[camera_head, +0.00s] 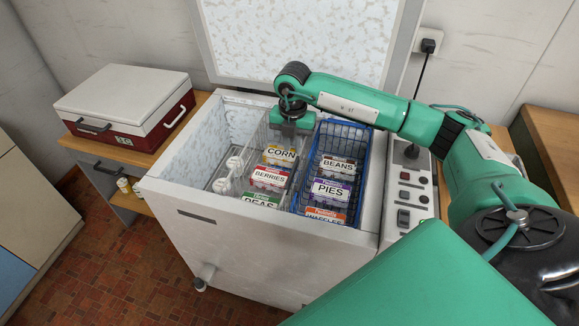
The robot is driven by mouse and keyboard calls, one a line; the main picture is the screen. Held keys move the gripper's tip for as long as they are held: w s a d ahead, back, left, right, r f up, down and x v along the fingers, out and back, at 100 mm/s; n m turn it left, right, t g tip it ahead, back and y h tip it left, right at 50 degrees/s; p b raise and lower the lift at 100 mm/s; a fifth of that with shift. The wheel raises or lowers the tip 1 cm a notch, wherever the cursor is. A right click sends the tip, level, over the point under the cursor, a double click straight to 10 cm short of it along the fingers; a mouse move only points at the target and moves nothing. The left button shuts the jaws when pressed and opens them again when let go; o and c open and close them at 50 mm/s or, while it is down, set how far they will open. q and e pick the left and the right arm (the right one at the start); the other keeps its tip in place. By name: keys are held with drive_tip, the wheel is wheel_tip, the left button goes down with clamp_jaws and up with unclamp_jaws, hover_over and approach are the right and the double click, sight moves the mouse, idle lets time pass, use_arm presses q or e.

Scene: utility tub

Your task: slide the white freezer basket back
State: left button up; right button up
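The white freezer basket (251,158) is a wire basket inside the open chest freezer (176,186). It holds packs labelled CORN (281,154), BERRIES (269,177) and PEAS (260,202). My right gripper (292,128) points down at the far end of this basket, just behind the CORN pack. Its fingertips are hidden by its own body and the basket, so I cannot tell whether it is open or shut, or touches the rim. My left gripper is not in view.
A blue wire basket (364,165) with BEANS, PIES and WAFFLES packs sits right beside the white one. White items (233,163) lie in the freezer's left part. The raised lid (300,40) stands behind. A red-and-white cool box (125,105) rests on the left bench.

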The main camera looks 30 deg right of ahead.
sight(292, 173)
drive_tip(key=f+p, duration=0.1)
drive_tip(key=f, duration=1)
drive_tip(key=shift+w, duration=0.2)
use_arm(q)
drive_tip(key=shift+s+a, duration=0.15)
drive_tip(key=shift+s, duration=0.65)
use_arm(e)
drive_tip(key=shift+f, duration=0.15)
clamp_jaws()
